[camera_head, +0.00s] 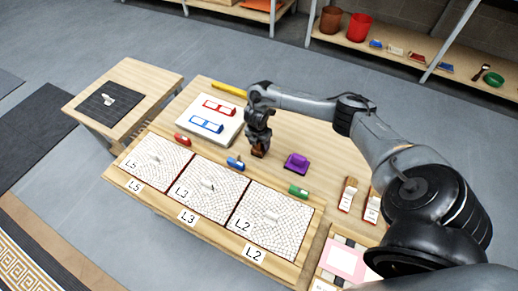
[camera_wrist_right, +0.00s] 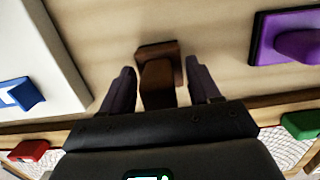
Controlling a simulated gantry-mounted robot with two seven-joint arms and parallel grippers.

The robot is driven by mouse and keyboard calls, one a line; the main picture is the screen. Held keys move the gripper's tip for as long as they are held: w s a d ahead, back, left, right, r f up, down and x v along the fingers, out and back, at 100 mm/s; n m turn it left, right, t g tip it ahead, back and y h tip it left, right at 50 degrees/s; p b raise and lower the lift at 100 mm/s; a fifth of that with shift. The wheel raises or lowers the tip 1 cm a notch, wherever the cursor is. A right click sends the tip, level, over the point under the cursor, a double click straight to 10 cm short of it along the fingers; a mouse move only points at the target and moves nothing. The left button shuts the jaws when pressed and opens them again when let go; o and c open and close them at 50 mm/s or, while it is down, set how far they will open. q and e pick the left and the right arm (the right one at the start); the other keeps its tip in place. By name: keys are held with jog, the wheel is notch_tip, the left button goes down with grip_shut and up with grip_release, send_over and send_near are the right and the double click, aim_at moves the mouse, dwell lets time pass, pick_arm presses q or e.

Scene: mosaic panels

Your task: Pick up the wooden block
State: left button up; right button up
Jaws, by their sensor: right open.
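The wooden block (camera_head: 258,151) is small and dark brown. It rests on the wooden table directly below my right gripper (camera_head: 259,143) in the head view. In the right wrist view the block (camera_wrist_right: 158,75) shows a wide base with a narrower raised part. My right gripper (camera_wrist_right: 158,88) is open there, with one finger on each side of the block and visible gaps to both. The head view hides part of the block behind the gripper. My left gripper is not in view.
A purple tool (camera_head: 297,163) lies right of the block. A white board (camera_head: 210,119) with red and blue outlines is at left. Red (camera_head: 182,139), blue (camera_head: 235,163) and green (camera_head: 298,191) pieces lie along the mosaic panels (camera_head: 212,188). Two brushes (camera_head: 348,193) lie at right.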

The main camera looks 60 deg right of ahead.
jog(key=shift+r, duration=0.1)
jog(key=c, duration=1)
jog(key=shift+c, duration=0.2)
jog(key=shift+r, duration=0.15)
jog(key=shift+r+p, duration=0.55)
jog(key=shift+r, duration=0.05)
jog(key=r, duration=0.1)
jog(key=r+p, duration=0.2)
jog(key=shift+s+r, duration=0.15)
jog(key=shift+s, duration=0.1)
jog(key=s+r+p, duration=0.4)
jog(key=s+r, duration=0.2)
jog(key=s, duration=0.5)
jog(key=shift+p, duration=0.4)
